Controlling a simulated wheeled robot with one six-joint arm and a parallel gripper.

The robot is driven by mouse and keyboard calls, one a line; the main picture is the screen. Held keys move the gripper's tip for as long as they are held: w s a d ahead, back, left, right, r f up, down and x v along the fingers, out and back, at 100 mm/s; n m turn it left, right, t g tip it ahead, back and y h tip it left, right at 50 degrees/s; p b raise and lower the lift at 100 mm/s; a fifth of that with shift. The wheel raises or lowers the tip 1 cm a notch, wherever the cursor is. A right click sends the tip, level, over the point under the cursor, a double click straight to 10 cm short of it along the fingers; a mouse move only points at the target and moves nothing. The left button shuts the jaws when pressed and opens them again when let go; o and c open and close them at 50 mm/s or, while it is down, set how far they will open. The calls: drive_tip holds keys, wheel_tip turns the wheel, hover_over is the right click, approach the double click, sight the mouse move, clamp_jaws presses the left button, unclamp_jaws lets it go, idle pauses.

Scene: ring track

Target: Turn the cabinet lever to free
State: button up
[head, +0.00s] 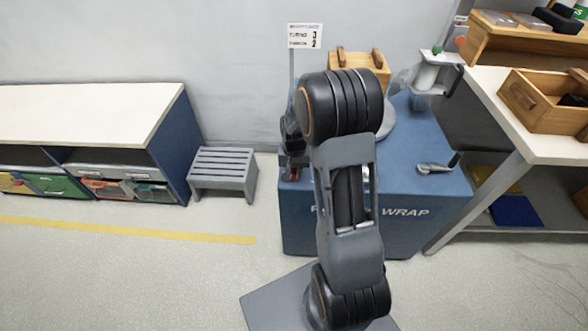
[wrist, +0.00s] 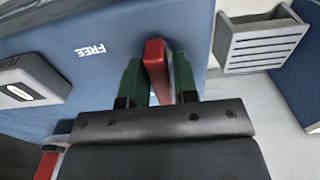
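In the wrist view a red lever (wrist: 156,68) stands out from the blue cabinet face (wrist: 110,25). My gripper (wrist: 157,82) has its two green fingers on either side of the lever, which fills the gap between them with no clear space showing. The white word FREE (wrist: 88,52) is on the cabinet face, left of the lever and apart from it. In the head view the blue wrap cabinet (head: 420,215) stands behind my arm. My arm covers part of its front, and I cannot make out my fingertips there.
A grey slatted stool (head: 223,170) stands left of the cabinet. A blue shelf unit with a pale top (head: 90,115) is farther left. A workbench (head: 500,110) with wooden boxes is on the right. The floor at the front left is clear.

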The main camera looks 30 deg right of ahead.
clamp_jaws()
drive_tip(key=shift+m, duration=0.4)
drive_tip(key=m+p, duration=0.1)
drive_tip(key=m, duration=0.2)
drive_tip(key=shift+r, duration=0.1)
drive_tip(key=m, duration=0.3)
drive_tip(key=shift+d+m+p, duration=0.1)
drive_tip(key=shift+m+p, duration=0.2)
drive_tip(key=shift+p, duration=0.1)
drive_tip(key=m, duration=0.5)
drive_tip(key=shift+s+p, duration=0.2)
drive_tip(key=shift+p, duration=0.2)
drive_tip(key=m, duration=0.5)
drive_tip(key=shift+p, duration=0.3)
drive_tip(key=shift+m, duration=0.4)
